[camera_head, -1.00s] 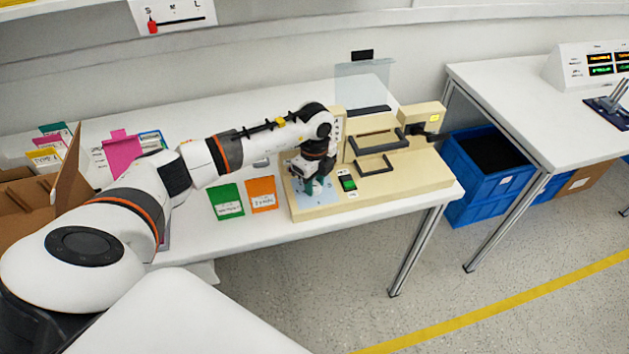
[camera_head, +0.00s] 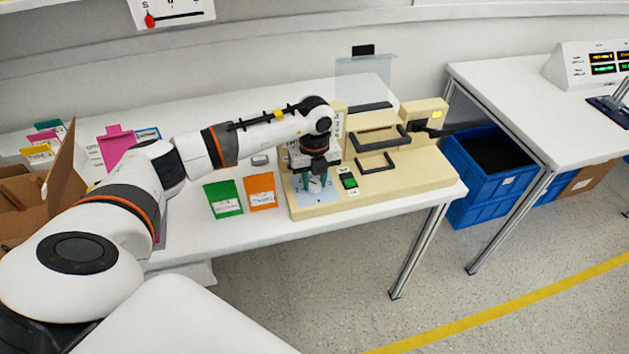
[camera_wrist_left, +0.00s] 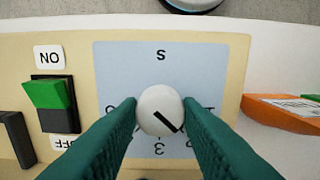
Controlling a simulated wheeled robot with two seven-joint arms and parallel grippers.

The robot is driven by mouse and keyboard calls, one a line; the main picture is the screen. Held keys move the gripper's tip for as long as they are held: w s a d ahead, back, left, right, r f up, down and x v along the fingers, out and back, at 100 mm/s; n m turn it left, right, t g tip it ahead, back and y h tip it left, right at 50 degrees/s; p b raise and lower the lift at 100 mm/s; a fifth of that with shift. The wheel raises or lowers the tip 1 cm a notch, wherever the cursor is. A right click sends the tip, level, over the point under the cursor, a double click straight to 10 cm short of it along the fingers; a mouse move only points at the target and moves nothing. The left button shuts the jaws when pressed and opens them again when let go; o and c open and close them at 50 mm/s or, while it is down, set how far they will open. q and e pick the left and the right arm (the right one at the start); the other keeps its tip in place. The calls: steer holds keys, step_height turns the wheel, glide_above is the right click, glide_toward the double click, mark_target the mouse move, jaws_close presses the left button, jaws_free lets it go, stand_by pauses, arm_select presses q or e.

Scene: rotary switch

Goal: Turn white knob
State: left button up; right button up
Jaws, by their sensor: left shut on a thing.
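The white knob (camera_wrist_left: 160,112) sits on a pale blue dial plate (camera_wrist_left: 112,65) with several marks around it. Its black pointer line slants toward the lower right in the left wrist view. My left gripper (camera_wrist_left: 160,115) is shut on the knob, with one green finger on each side of it. In the head view my left gripper (camera_head: 315,184) points down at the front left of the beige panel (camera_head: 415,182), and the fingers partly hide the knob. My right gripper is not in view.
A green rocker switch (camera_head: 348,181) stands just right of the dial, with black handles (camera_head: 374,163) beyond. Green (camera_head: 223,198) and orange (camera_head: 261,191) card holders stand left of the panel. Blue crates (camera_head: 488,180) are on the floor.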

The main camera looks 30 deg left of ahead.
mark_target(314, 183)
arm_select(q)
steer(key=shift+r+m, duration=0.1)
steer(key=shift+m, duration=0.6)
steer(key=o, duration=1)
step_height(314, 183, up, 12)
steer(key=shift+b, duration=1.1)
